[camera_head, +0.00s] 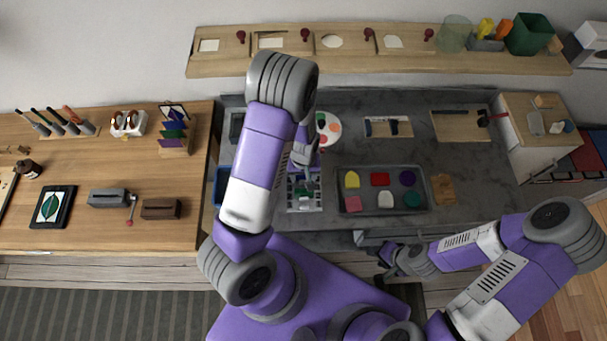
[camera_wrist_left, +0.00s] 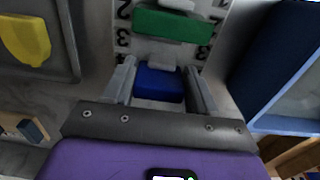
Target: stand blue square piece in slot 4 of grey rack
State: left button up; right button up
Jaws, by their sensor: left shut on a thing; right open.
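The blue square piece (camera_wrist_left: 158,84) is between the two fingers of my left gripper (camera_wrist_left: 160,88) in the left wrist view, and the gripper is shut on it. The grey rack (camera_wrist_left: 124,30) with white number strips lies just beyond and below it. A green piece (camera_wrist_left: 172,25) stands in the rack. In the head view my left gripper (camera_head: 306,172) is over the rack (camera_head: 304,207); the blue piece is hard to make out there. Whether the blue piece touches a slot cannot be told. My right gripper (camera_head: 386,268) is open and empty, near the counter's front edge.
A dark tray (camera_head: 382,212) with several coloured pieces is right of the rack. A blue bin (camera_head: 221,186) is left of it and also shows in the left wrist view (camera_wrist_left: 268,75). A wooden block (camera_head: 443,188) lies right of the tray. A round palette (camera_head: 328,128) lies behind.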

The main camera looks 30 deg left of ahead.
pick_arm(q)
jog(key=shift+f, duration=0.25)
jog(key=o, duration=1.2)
jog(key=shift+r, duration=0.15)
jog(key=shift+r+p, duration=2.8)
jog(key=shift+r, duration=0.65)
